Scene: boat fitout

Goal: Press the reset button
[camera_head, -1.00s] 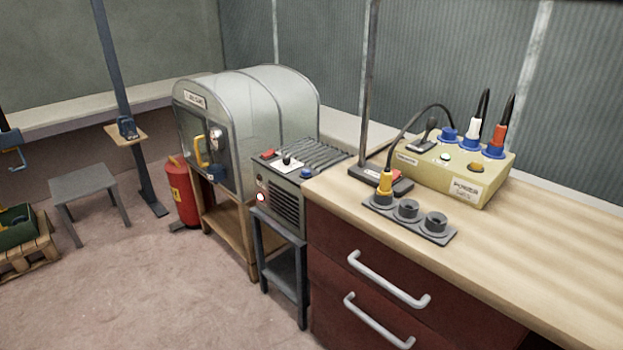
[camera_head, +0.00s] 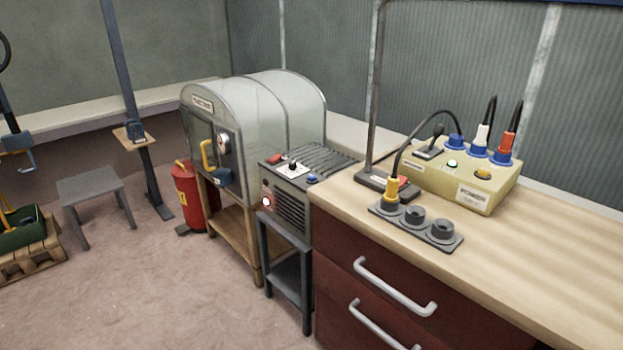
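A cream power box (camera_head: 475,192) labelled "POWER" stands on the wooden bench. On its top are a small lit green button or lamp (camera_head: 452,163), a yellow button (camera_head: 483,174) and a black lever (camera_head: 432,142). A grey vented unit (camera_head: 290,203) stands left of the bench. It has a red switch (camera_head: 276,159), a black knob on a white plate (camera_head: 293,167), a blue button (camera_head: 312,179) and a lit white-red lamp (camera_head: 266,202) on its front. I cannot read which button is marked reset. Neither gripper is in view.
The bench top (camera_head: 560,230) is clear at right. A grey socket strip (camera_head: 440,245) holds a yellow plug (camera_head: 391,190). A domed oven (camera_head: 285,110), a red extinguisher (camera_head: 187,195) and a grey stool (camera_head: 90,187) stand left. Open floor lies in front of them.

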